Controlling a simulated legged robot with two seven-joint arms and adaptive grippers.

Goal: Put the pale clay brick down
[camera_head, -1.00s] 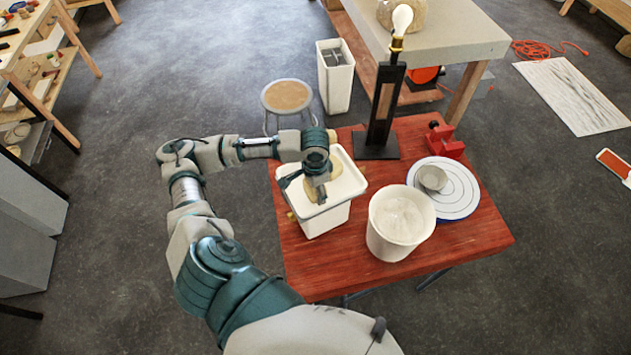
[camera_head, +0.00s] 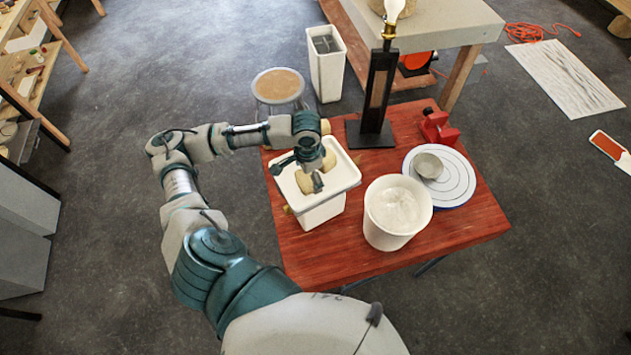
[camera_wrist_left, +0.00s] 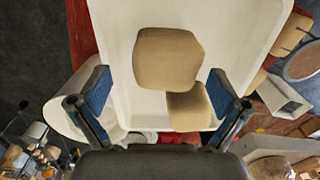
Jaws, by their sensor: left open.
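My left gripper (camera_head: 302,173) is over the white rectangular bin (camera_head: 348,177) on the red table. It is open, with its blue finger pads apart on either side in the left wrist view (camera_wrist_left: 158,82). A pale clay brick (camera_wrist_left: 168,58) lies in the bin between and beyond the fingers, touching neither pad as far as I can see. A second pale block (camera_wrist_left: 190,108) lies partly under it. In the head view the gripper partly hides these blocks (camera_head: 304,184). My right gripper is not in view.
A white bucket (camera_head: 385,232) stands just right of the bin. A black lamp stand (camera_head: 378,95) rises behind it. The front table edge is bare.

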